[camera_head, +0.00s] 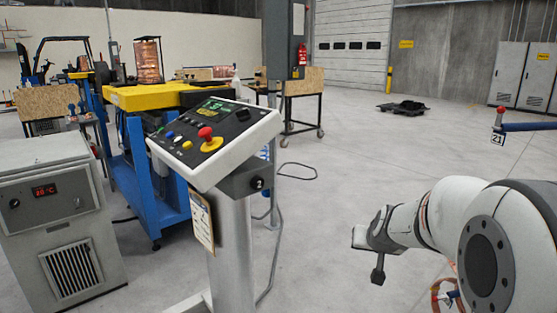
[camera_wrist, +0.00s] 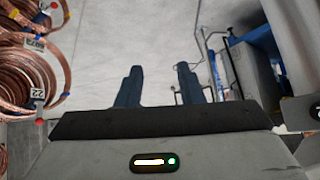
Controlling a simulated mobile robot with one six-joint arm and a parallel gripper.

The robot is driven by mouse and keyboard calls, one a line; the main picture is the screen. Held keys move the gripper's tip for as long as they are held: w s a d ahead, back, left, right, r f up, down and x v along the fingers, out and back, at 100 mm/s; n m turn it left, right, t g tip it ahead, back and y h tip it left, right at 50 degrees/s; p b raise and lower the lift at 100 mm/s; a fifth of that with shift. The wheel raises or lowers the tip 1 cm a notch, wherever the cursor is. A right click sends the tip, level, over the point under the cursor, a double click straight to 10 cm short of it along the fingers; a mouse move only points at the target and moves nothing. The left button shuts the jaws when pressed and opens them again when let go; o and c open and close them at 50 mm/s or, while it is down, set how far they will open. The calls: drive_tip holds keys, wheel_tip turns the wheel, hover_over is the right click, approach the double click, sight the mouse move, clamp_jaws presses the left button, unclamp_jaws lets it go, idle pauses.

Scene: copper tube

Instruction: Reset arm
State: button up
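My gripper (camera_wrist: 158,84) shows in the wrist view as two dark blue fingers standing apart, with only grey floor visible between them. It is open and empty. In the head view my white arm reaches in from the right, and its dark end is held out over open floor, to the right of the control console (camera_head: 222,140). Coils of copper tube (camera_wrist: 30,70) with white number tags hang at the left edge of the wrist view, apart from the fingers. Whether the fingertips touch anything in the head view is too small to tell.
A blue and yellow machine (camera_head: 160,96) stands behind the console. A grey chiller box (camera_head: 60,210) is at the left. A blue bar (camera_head: 530,127) with a red tip and a tag marked 21 juts in at right. The middle floor is clear, with a black pallet (camera_head: 403,107) further back.

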drive_tip(key=s+a+r+g+p, duration=0.2)
drive_tip(key=s+r+p, duration=0.1)
drive_tip(key=s, duration=0.6)
drive_tip(key=s+a+r+n+g+p, duration=0.1)
drive_tip(key=s+a+r+g+p, duration=0.1)
drive_tip(key=s, duration=0.7)
drive_tip(key=s+a+r+n+g+p, duration=0.1)
drive_tip(key=s+a+r+p, duration=0.3)
drive_tip(key=s, duration=0.5)
drive_tip(key=shift+r+g+y+p, duration=0.4)
drive_tip(key=shift+r+p, duration=0.15)
drive_tip(key=shift+r, duration=0.3)
drive_tip(key=shift+d, duration=0.1)
